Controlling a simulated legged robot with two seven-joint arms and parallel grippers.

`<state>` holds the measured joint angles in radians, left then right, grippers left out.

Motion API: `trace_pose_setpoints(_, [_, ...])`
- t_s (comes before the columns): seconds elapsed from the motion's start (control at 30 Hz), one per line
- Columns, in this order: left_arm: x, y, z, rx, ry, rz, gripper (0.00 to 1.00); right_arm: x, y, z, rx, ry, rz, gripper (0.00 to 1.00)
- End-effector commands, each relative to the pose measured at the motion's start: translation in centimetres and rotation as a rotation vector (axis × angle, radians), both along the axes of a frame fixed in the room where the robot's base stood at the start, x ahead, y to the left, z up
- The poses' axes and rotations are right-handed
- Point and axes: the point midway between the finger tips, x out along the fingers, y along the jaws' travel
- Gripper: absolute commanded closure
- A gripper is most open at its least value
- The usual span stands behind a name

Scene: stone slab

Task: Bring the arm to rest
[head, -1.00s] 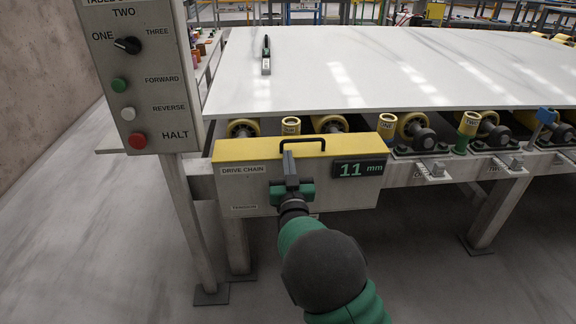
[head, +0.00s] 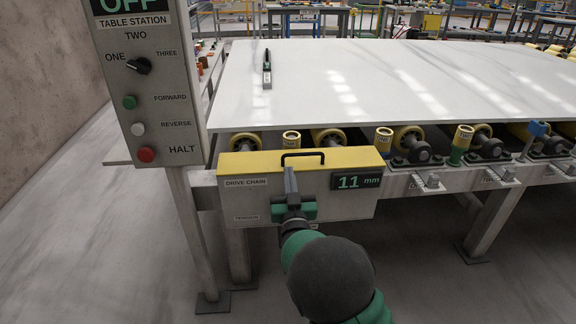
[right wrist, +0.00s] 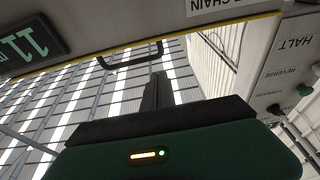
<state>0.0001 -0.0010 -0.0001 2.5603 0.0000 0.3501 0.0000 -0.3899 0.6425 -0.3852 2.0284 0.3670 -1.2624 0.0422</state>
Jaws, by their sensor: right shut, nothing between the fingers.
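My right gripper (head: 290,180) is shut and empty in the head view. It points up in front of the drive chain box (head: 350,208), with its tips just below the black handle on the box's yellow lid. I cannot tell whether it touches the box. In the right wrist view the shut fingers (right wrist: 157,92) stand upright, with the black handle (right wrist: 132,58) beyond them to the left. My right arm comes in from the bottom of the head view. My left gripper is not in view.
A control panel (head: 150,85) on a post stands at the left, reading OFF. A pale stone slab (head: 400,85) lies on the roller table behind the box, with a small dark tool (head: 267,70) on it. The floor at the left is clear.

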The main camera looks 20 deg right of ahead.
Motion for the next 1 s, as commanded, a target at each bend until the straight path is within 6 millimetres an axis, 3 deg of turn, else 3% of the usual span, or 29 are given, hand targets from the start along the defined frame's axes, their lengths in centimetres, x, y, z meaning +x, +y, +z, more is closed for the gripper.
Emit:
trace_pose_setpoints(0.2, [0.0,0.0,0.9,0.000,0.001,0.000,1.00,-4.1,0.8,-1.4,0.000,0.000,-0.002,1.00])
trace_pose_setpoints(0.47, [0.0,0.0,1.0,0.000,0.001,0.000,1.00,-5.0,0.9,-2.1,0.009,0.019,-0.002,1.00])
trace_pose_setpoints(0.57, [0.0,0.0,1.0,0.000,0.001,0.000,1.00,-5.1,0.4,-4.2,0.062,0.156,0.004,1.00])
trace_pose_setpoints(0.63, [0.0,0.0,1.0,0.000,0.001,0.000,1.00,-6.0,0.2,-7.1,0.124,0.334,0.020,1.00])
trace_pose_setpoints(0.77, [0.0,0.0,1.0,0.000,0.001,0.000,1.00,-10.9,1.4,-13.0,0.210,0.722,0.082,1.00])
trace_pose_setpoints(0.8, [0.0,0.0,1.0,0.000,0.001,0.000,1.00,-12.9,1.9,-14.4,0.222,0.828,0.100,1.00])
trace_pose_setpoints(1.0, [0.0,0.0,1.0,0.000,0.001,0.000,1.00,-23.2,3.1,-18.4,0.222,1.256,0.163,1.00])
